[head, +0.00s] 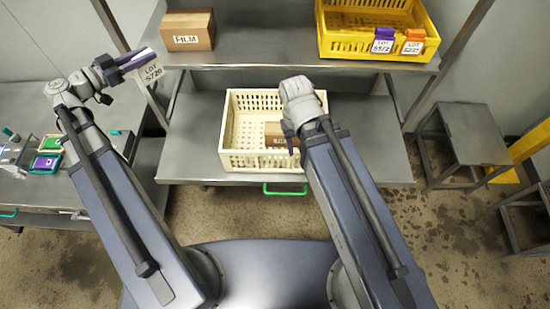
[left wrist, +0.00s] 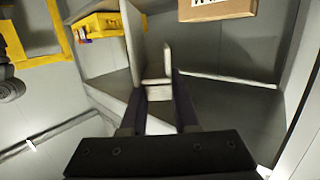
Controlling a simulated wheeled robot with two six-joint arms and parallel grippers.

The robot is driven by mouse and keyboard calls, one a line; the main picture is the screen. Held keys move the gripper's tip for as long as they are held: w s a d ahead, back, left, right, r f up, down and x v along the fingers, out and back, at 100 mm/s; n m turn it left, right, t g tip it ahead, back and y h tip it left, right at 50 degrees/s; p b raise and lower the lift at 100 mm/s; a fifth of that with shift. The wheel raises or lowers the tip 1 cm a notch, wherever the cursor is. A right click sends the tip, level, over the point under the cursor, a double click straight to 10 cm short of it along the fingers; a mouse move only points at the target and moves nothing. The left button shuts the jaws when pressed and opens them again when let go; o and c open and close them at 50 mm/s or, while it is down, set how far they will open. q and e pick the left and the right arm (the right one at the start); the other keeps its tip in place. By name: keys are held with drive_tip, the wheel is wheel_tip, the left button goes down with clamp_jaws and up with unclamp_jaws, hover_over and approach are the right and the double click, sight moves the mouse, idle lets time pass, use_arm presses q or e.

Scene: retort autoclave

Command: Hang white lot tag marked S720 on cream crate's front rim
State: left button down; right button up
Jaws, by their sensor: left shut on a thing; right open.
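The white lot tag (head: 152,71), marked LOT S720, hangs in my left gripper (head: 136,62), which is shut on it at the upper left, in front of the upper shelf. In the left wrist view the pale tag (left wrist: 158,88) stands between the dark fingers (left wrist: 160,110). The cream crate (head: 250,161) sits on the lower steel shelf, its slatted front rim facing me and no tag visible on it. My right gripper (head: 289,137) is open over the crate's right part; its fingers are partly hidden. A brown carton (head: 274,129) lies inside the crate, partly covered by my right arm.
A FILM carton (head: 187,30) and a yellow crate (head: 345,43) with purple and orange lot tags stand on the upper shelf (head: 270,60). A green handle (head: 285,190) sits below the cream crate. The left bench (head: 80,190) holds green and purple items.

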use_arm(q)
wheel_tip(320, 180, down, 19)
drive_tip(key=b, duration=1.8)
drive_tip(key=shift+s, duration=0.2)
use_arm(e)
wheel_tip(320, 180, down, 19)
drive_tip(key=shift+s, duration=0.2)
use_arm(q)
drive_tip(key=shift+w+d, duration=0.1)
use_arm(e)
drive_tip(key=shift+f, duration=0.1)
